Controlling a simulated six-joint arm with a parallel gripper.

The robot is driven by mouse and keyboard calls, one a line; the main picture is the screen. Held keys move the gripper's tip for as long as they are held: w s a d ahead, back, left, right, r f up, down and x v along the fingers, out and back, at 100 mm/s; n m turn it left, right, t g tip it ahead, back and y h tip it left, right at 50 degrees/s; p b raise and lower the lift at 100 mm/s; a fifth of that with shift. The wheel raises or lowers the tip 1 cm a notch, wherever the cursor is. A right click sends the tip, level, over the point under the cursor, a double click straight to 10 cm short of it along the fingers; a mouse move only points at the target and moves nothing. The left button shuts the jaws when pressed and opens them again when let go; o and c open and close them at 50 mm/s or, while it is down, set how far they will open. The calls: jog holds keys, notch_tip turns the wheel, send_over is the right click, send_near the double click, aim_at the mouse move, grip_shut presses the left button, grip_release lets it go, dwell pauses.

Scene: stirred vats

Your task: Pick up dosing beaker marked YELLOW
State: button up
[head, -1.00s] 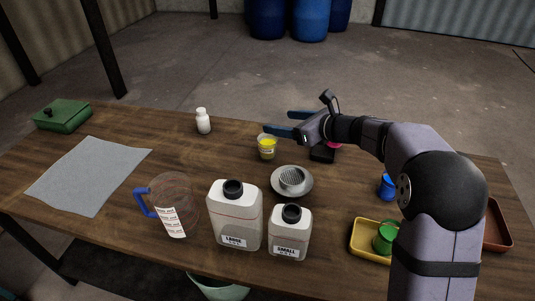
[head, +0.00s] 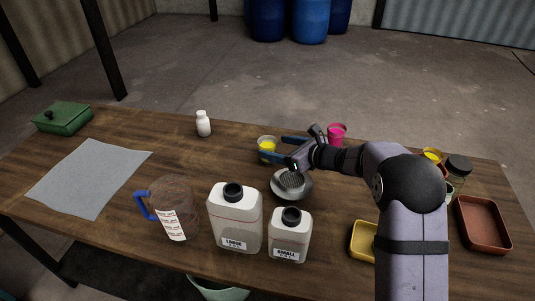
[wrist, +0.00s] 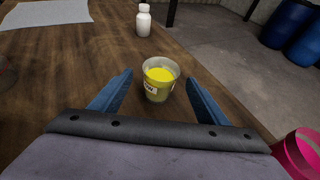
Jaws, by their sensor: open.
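The dosing beaker with yellow contents (head: 267,146) stands upright on the table near its far edge. In the wrist view the yellow beaker (wrist: 159,80) sits between the tips of my two blue fingers, with a label on its front that is too small to read fully. My gripper (head: 275,148) is open, its fingers low and reaching left around the beaker.
A pink beaker (head: 337,132) stands behind my wrist. A grey strainer dish (head: 292,190) lies just below my gripper. Jugs labelled LARGE (head: 235,222) and SMALL (head: 290,240), and a clear pitcher (head: 175,208), stand at the front. A white bottle (head: 203,125) is at the back left.

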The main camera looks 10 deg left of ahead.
aim_at(262, 142)
jog(key=shift+p+x, duration=0.6)
jog(key=shift+x, duration=1.95)
jog(key=shift+r, duration=0.2)
jog(key=c, duration=1.2)
